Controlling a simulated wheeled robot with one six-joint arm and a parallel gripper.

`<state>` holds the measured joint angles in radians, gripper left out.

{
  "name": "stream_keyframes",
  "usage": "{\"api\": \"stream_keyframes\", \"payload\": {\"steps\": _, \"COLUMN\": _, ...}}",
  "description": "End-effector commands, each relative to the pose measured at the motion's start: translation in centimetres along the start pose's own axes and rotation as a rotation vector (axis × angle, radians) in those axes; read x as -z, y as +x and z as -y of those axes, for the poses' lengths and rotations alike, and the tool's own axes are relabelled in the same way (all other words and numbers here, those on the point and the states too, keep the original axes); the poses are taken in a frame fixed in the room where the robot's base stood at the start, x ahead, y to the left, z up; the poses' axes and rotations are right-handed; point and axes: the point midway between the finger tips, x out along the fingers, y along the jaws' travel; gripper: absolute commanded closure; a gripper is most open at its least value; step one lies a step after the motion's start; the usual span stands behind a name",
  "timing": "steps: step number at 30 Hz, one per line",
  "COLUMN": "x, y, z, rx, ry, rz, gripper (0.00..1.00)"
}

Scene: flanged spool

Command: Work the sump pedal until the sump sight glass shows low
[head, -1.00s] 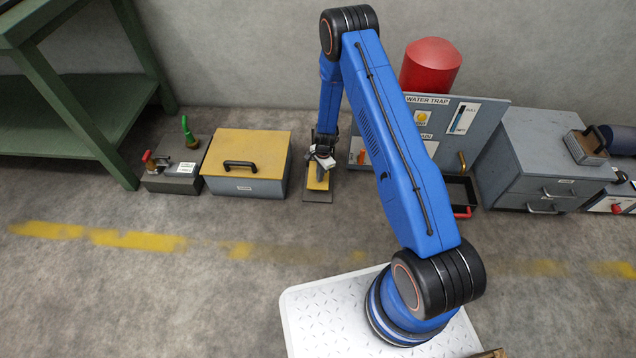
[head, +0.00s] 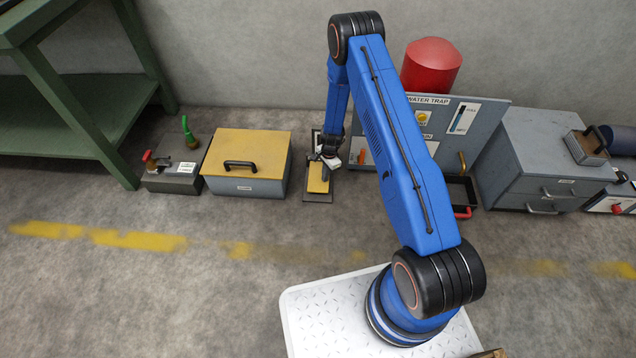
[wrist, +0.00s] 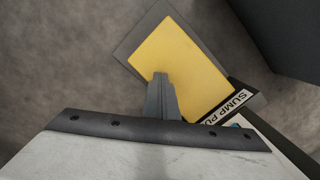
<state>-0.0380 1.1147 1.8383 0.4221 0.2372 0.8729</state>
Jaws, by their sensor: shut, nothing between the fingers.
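The sump pedal is a yellow plate (head: 315,184) on a dark grey base, on the floor right of a yellow-lidded box. In the wrist view the yellow pedal plate (wrist: 185,50) lies under my fingers, beside a label reading "SUMP PU", partly cut off. My gripper (head: 325,178) is shut and empty, pointing down over the pedal. Its fingertips (wrist: 160,76) overlap the plate's near edge; I cannot tell whether they touch it. I cannot make out the sump sight glass or its level; a small blue patch shows beside the label, mostly hidden by my gripper.
A grey "WATER TRAP" panel (head: 482,107) with its own gauge stands to the right, partly behind my arm. The yellow-lidded box (head: 262,150) stands close to the pedal's left. A grey drawer cabinet (head: 545,150) is further right. The floor in front is clear.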

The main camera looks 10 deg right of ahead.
Motion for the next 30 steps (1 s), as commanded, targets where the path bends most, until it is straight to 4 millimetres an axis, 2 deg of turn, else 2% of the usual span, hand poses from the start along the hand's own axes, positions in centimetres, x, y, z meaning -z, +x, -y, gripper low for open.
{"api": "stream_keyframes", "payload": {"steps": 8, "x": 0.0, "y": -0.1, "z": 0.0, "rx": 0.001, "ry": 0.0, "rz": -0.001, "gripper": 1.0}}
{"api": "stream_keyframes", "payload": {"steps": 13, "x": 0.1, "y": -1.4, "z": 0.1, "rx": 0.002, "ry": 0.0, "rz": -0.001, "gripper": 1.0}}
{"api": "stream_keyframes", "payload": {"steps": 30, "x": 0.0, "y": -11.5, "z": 0.1, "rx": 0.003, "ry": -0.001, "rz": -0.001, "gripper": 1.0}}
